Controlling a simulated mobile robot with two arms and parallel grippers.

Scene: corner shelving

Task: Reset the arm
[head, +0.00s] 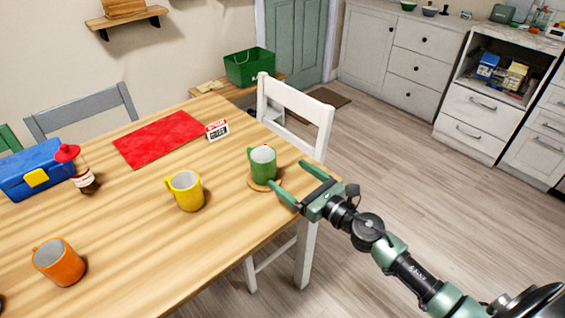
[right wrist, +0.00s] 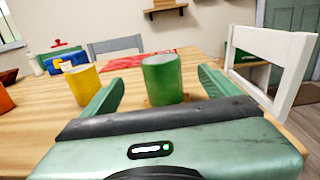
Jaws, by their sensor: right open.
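My right gripper (head: 294,184) is at the right edge of the wooden table, its green fingers apart and pointing toward the green mug (head: 262,164). The mug stands upright on a round wooden coaster (head: 262,186). In the right wrist view the green mug (right wrist: 162,79) stands ahead, between and beyond the two open fingers (right wrist: 160,92). Nothing is held. My left gripper is not in view.
A yellow mug (head: 186,190) and an orange mug (head: 60,262) stand on the table (head: 130,225). A white chair (head: 298,112) is close beyond the gripper.

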